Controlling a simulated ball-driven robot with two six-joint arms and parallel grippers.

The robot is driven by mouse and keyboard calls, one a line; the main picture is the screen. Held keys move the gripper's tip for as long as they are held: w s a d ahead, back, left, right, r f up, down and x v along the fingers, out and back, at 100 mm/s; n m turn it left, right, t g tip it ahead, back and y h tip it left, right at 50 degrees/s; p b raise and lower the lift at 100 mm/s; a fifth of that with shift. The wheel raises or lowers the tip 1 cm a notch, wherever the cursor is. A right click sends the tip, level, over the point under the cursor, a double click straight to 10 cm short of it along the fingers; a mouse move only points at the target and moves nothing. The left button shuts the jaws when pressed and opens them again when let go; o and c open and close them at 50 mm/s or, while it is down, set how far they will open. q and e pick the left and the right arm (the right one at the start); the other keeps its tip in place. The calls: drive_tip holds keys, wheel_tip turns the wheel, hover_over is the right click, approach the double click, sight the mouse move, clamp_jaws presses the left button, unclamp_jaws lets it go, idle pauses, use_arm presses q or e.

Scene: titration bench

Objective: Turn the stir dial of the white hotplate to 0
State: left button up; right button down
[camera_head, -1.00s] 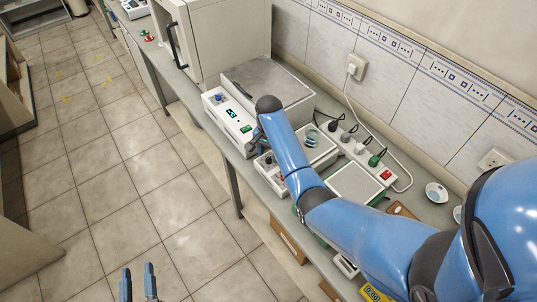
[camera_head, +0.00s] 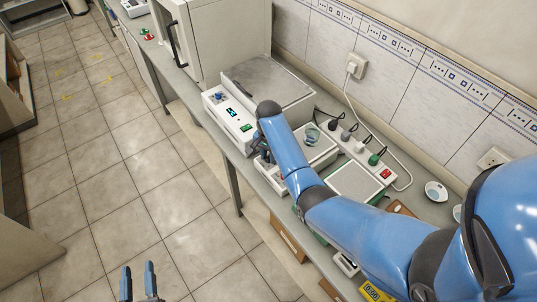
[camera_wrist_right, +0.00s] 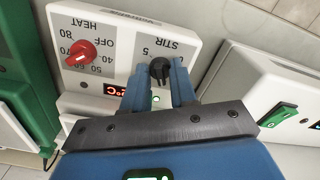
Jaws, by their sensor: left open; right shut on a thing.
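The white hotplate (camera_head: 322,151) stands on the bench with a small glass beaker (camera_head: 312,134) on top; my right arm hides part of its front. In the right wrist view its front panel (camera_wrist_right: 115,48) appears upside down. The black stir dial (camera_wrist_right: 160,69) sits under the STIR label, near a printed 5; its exact setting is hard to read. My right gripper (camera_wrist_right: 160,77) is shut on the stir dial, one blue finger on each side. My left gripper (camera_head: 138,270) is open and empty above the floor.
A larger white device (camera_head: 232,113) with a grey top stands just beyond the hotplate. A flat-topped balance (camera_head: 355,184) is on the near side. A power strip (camera_head: 368,155) with plugs runs along the wall side. The floor left of the bench is clear.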

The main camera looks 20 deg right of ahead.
drive_tip(key=shift+n, duration=0.4)
drive_tip(key=n+p, duration=0.1)
drive_tip(key=n, duration=0.2)
drive_tip(key=shift+r+n, duration=0.1)
drive_tip(key=shift+n, duration=0.2)
drive_tip(key=n, duration=0.5)
drive_tip(key=shift+p, duration=0.35)
drive_tip(key=n, duration=0.5)
drive_tip(key=shift+d+n, duration=0.1)
drive_tip(key=shift+n, duration=0.3)
drive_tip(key=shift+n+p, duration=0.35)
drive_tip(key=shift+n, duration=1.95)
drive_tip(key=c, duration=0.9)
unclamp_jaws()
